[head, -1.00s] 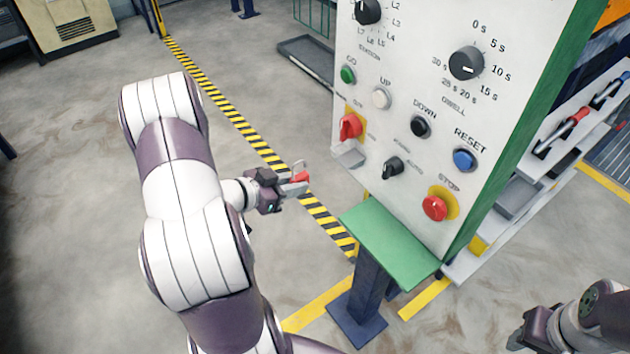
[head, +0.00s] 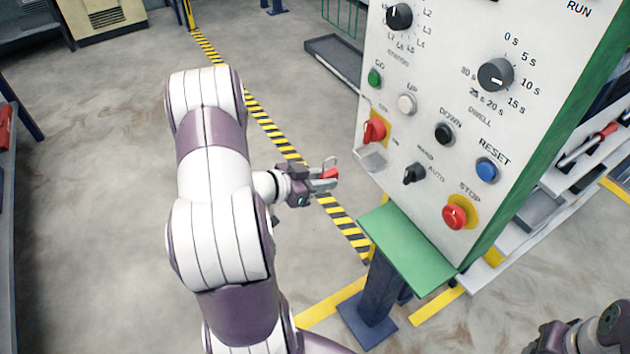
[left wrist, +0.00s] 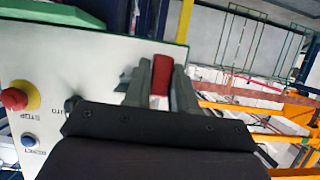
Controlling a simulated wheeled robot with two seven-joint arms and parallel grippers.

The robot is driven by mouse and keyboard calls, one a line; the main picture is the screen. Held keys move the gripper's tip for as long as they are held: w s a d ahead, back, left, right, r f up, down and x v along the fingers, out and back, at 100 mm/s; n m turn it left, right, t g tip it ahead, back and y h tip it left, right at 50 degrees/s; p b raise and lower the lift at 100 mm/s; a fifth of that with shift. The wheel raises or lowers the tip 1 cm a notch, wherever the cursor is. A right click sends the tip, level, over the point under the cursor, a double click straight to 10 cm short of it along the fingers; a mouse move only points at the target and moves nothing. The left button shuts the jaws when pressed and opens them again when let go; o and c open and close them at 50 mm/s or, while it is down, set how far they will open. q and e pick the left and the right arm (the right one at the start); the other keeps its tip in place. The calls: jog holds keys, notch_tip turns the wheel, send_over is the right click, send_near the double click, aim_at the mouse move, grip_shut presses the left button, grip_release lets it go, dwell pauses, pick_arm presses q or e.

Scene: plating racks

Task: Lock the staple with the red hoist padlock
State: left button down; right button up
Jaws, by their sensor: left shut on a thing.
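The red padlock (head: 330,174) is held between the fingers of my left gripper (head: 322,180), with its pale shackle pointing up. In the left wrist view the red padlock body (left wrist: 161,82) sits between the two fingers (left wrist: 160,90). The control panel (head: 470,130) stands to the right. On its lower left is a red switch on a yellow plate (head: 374,131), with a grey metal bracket (head: 371,158) just below; I cannot make out the staple's opening. The padlock is left of the bracket and apart from it. My right gripper (head: 545,340) is at the lower right edge, its fingertips unclear.
A green shelf (head: 405,238) juts out below the panel on a blue post (head: 370,295). The stop button (head: 454,217) and several knobs project from the panel. A rack (head: 590,165) stands at the right.

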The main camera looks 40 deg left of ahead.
pick_arm(q)
jog(key=shift+w+d+f+b, duration=0.15)
jog(key=shift+w+d+f, duration=0.25)
jog(key=shift+w+d, duration=0.65)
jog(key=shift+w+d+f+b, duration=0.1)
jog(key=shift+w+d+f, duration=0.35)
jog(key=shift+w+d, duration=0.6)
jog(key=shift+w+d+f+b, duration=0.15)
jog(key=shift+w+d+f, duration=0.25)
jog(key=shift+w+d, duration=0.65)
jog(key=shift+s+d, duration=0.2)
jog(key=shift+s, duration=0.1)
jog(key=c, duration=1.7)
grip_release()
grip_shut()
jog(key=shift+r+p, duration=1.25)
jog(key=shift+f, duration=0.35)
